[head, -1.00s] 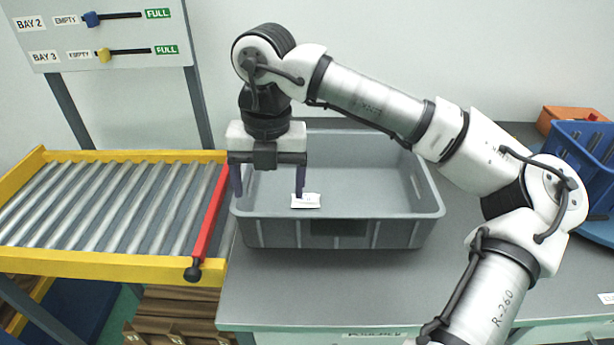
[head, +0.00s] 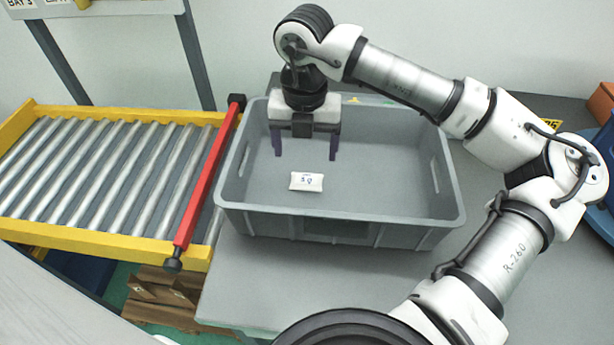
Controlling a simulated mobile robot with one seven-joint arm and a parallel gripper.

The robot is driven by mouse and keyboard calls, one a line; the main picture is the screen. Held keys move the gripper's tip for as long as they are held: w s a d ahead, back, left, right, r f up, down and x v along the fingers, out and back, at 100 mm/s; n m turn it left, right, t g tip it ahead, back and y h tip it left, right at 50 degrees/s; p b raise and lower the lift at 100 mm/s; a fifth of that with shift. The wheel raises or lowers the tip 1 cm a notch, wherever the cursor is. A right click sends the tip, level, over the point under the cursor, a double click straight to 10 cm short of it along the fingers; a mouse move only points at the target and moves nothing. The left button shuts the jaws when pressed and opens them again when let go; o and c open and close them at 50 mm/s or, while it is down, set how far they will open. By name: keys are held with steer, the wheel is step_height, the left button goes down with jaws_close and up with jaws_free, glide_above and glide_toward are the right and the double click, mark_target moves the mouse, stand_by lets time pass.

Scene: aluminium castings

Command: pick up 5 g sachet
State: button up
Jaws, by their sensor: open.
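The 5 g sachet (head: 307,181) is a small white packet with dark print. It lies flat on the floor of a grey open tote (head: 340,228), left of the middle and toward the near wall. My gripper (head: 305,155) points down over the tote with its two dark purple fingers spread wide. It is open and empty. In the picture, the fingertips are above the sachet, toward the far side of the tote. The sachet is in full view, and nothing hides it. I cannot tell the exact height of the fingertips above the tote floor.
A roller conveyor (head: 100,175) with a yellow frame and a red bar (head: 207,180) stands left of the tote. The tote walls surround the sachet. A blue bin (head: 606,165) and an orange box (head: 603,100) are at the right edge. The grey bench (head: 262,290) is bare in front.

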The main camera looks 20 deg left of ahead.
mark_target(307, 174)
steer(key=shift+w+d+f+p, duration=0.1)
steer(key=shift+f+p, duration=0.4)
steer(key=shift+f, duration=1.15)
steer(key=shift+d+f+p, duration=0.1)
steer(key=shift+f+p, duration=0.4)
steer(key=shift+f, duration=1.15)
steer(key=c, duration=1.1)
steer(key=shift+o, duration=0.2)
